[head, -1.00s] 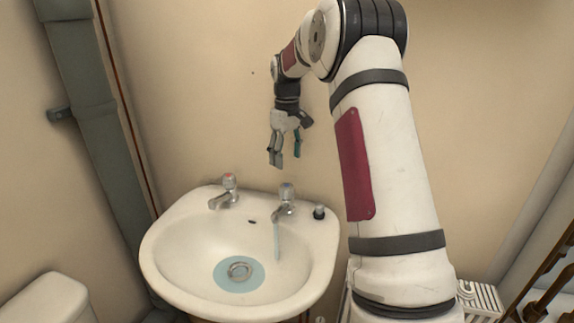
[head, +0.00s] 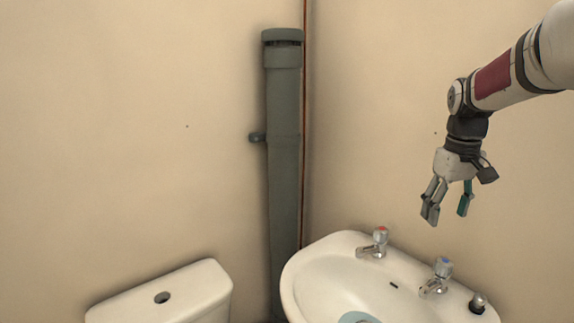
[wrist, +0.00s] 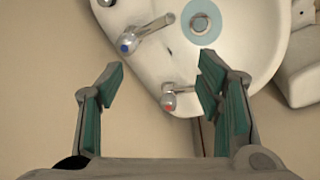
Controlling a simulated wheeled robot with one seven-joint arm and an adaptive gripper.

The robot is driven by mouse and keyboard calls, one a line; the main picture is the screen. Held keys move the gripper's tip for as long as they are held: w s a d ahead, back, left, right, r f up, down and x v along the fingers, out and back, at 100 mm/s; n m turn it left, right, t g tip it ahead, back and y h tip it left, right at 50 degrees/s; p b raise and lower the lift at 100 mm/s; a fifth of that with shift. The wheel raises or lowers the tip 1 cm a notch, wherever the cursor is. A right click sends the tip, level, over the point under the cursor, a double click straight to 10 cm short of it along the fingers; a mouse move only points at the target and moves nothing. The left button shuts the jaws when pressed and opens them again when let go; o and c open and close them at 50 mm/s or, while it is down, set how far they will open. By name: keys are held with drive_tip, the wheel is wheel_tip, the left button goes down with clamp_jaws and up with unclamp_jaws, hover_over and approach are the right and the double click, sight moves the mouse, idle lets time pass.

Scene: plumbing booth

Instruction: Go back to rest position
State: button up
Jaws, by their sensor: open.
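My gripper (head: 447,214) hangs with its fingers pointing down above the back of the white sink (head: 310,285), clear of it and empty. In the wrist view its two green-padded fingers (wrist: 161,68) are spread wide with nothing between them. The red-marked tap (head: 376,245) and the blue-marked tap (head: 438,278) stand on the sink's back rim below the gripper. The blue-marked tap also shows in the wrist view (wrist: 145,35), apart from the fingers. The sink's front is cut off in the head view.
A white toilet cistern (head: 180,290) stands at the lower left. A thick grey pipe (head: 284,150) runs up the corner beside a thin copper pipe (head: 305,120). A small dark-based plug-like piece (head: 478,302) sits on the sink's right rim. The wall area left of the arm is clear.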

drive_tip(key=s+a+r+t+p, duration=0.1)
drive_tip(key=s+a+r, duration=0.35)
drive_tip(key=s, duration=0.25)
drive_tip(key=s+a+r+t, duration=0.1)
drive_tip(key=s+a+r, duration=0.2)
drive_tip(key=s+a, duration=0.4)
drive_tip(key=s+a+f+p, duration=0.1)
drive_tip(key=s+a+f, duration=0.1)
drive_tip(key=s, duration=0.7)
drive_tip(key=s+a+f+m+t+p, duration=0.1)
drive_tip(key=s+a+f, duration=0.1)
drive_tip(key=s, duration=0.6)
drive_tip(key=shift+s+a+y, duration=0.25)
drive_tip(key=shift+s+y, duration=0.05)
drive_tip(key=shift+s, duration=0.05)
